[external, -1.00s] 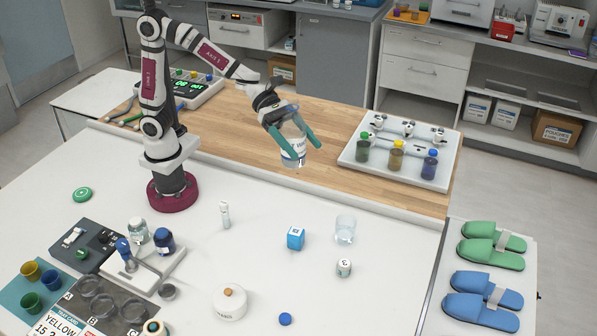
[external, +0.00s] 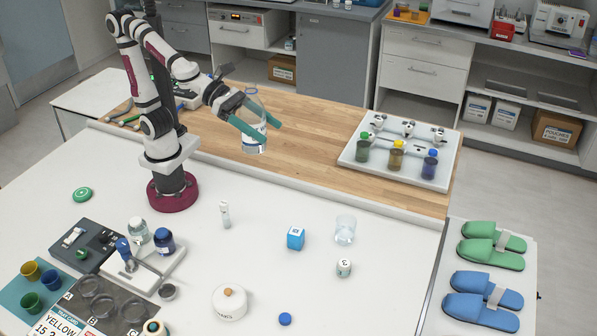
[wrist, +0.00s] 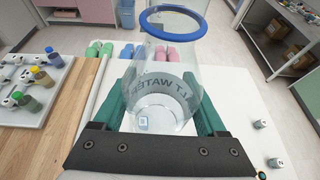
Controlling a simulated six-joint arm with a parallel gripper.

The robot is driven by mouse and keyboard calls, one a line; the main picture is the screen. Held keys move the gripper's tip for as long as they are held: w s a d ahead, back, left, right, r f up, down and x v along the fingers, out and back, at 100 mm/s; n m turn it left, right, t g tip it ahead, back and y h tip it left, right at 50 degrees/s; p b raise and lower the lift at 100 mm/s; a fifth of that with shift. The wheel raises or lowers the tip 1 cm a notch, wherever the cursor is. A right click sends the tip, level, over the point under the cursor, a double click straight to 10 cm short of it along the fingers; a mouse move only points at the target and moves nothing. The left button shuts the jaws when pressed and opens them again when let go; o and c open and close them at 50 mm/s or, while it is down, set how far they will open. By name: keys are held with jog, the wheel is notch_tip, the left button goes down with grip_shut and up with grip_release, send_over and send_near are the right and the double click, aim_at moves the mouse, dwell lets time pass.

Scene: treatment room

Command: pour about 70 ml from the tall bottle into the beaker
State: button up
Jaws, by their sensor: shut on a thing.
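The tall bottle (external: 254,138) is clear, with a label and a blue rim. My gripper (external: 254,130) is shut on its sides and holds it in the air above the wooden strip, roughly upright. In the wrist view the bottle (wrist: 165,55) stands between the teal fingers, its open mouth toward the top and part of the word WATER legible. I cannot tell its liquid level. The clear beaker (external: 345,230) stands on the white table, well to the right of and nearer the camera than my gripper. It looks clear inside; any liquid is hard to tell.
A blue cube (external: 296,238) and a small labelled jar (external: 344,268) stand near the beaker. A white lidded pot (external: 229,302) and blue cap (external: 285,319) are in front. A rack with coloured bottles (external: 397,158) is to the right. The table behind the cube is clear.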

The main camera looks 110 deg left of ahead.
jog(key=w+a+f+n+g+y, duration=0.1)
jog(key=w+a+f+n+y, duration=0.2)
jog(key=w+a+f, duration=0.6)
jog(key=w+a+f+n+y, duration=0.2)
jog(key=w+a+f+y, duration=0.3)
jog(key=f, duration=0.7)
jog(key=shift+n+h, duration=0.4)
jog(key=shift+h, duration=0.3)
jog(key=a+f, duration=0.1)
jog(key=f, duration=0.2)
jog(key=a+f, duration=0.2)
jog(key=f, duration=0.2)
jog(key=w+a+f, duration=0.1)
jog(key=a+f, duration=0.1)
jog(key=f, duration=0.1)
jog(key=shift+a+f, duration=0.15)
jog(key=shift+f, duration=0.1)
jog(key=shift+s+m+g, duration=0.1)
jog(key=shift+m+g, duration=0.2)
